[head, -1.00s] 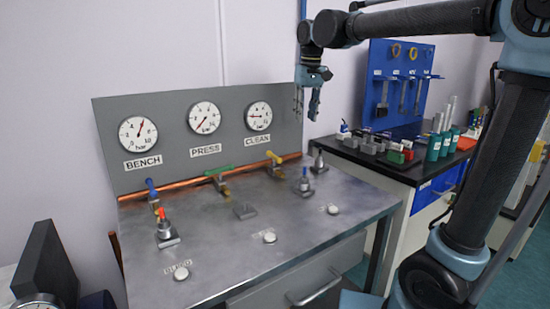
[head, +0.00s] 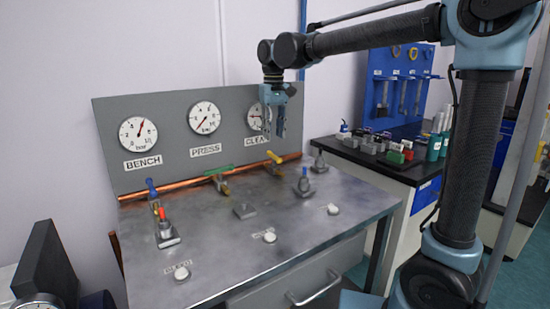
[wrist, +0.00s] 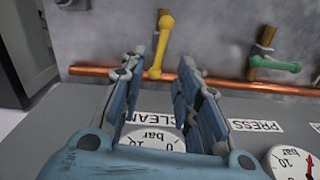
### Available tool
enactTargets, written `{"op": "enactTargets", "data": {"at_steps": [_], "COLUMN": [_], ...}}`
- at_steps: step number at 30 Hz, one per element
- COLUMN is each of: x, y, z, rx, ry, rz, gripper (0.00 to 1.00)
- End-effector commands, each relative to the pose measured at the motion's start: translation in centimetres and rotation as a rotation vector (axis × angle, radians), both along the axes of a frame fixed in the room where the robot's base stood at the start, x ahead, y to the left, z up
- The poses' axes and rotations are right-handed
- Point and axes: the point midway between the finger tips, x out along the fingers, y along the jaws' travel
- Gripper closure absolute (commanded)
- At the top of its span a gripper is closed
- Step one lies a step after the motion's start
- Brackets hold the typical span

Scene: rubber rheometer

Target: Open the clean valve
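The clean valve's yellow lever (head: 274,157) sits on the copper pipe below the CLEAN gauge (head: 253,117), at the right end of the panel. In the wrist view the yellow lever (wrist: 161,46) points away from the pipe and appears between and beyond my fingertips. My gripper (head: 274,134) hangs fingers-down in front of the CLEAN gauge, above the lever, and partly hides the gauge and its label. In the wrist view my gripper (wrist: 164,68) has its two fingers apart with nothing held. I cannot tell the exact gap to the lever.
A green lever (head: 217,171) and a blue lever (head: 151,187) sit further left along the copper pipe (head: 185,182). Fittings with red (head: 163,215) and blue (head: 304,173) tops stand on the metal bench (head: 225,245). The black side table (head: 385,166) is at right.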

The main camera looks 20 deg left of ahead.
Motion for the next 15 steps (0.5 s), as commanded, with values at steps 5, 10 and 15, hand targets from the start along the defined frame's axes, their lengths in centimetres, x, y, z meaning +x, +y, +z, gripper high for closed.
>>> {"op": "enactTargets", "data": {"at_steps": [5, 10, 15], "x": [0.0, 0.0, 0.0], "y": [0.0, 0.0, 0.0], "z": [-3.2, -6.0, -8.1], "rx": [0.0, 0.0, 0.0], "ry": [0.0, 0.0, 0.0], "rz": [0.0, 0.0, 0.0], "gripper": [0.7, 0.7, 0.7]}}
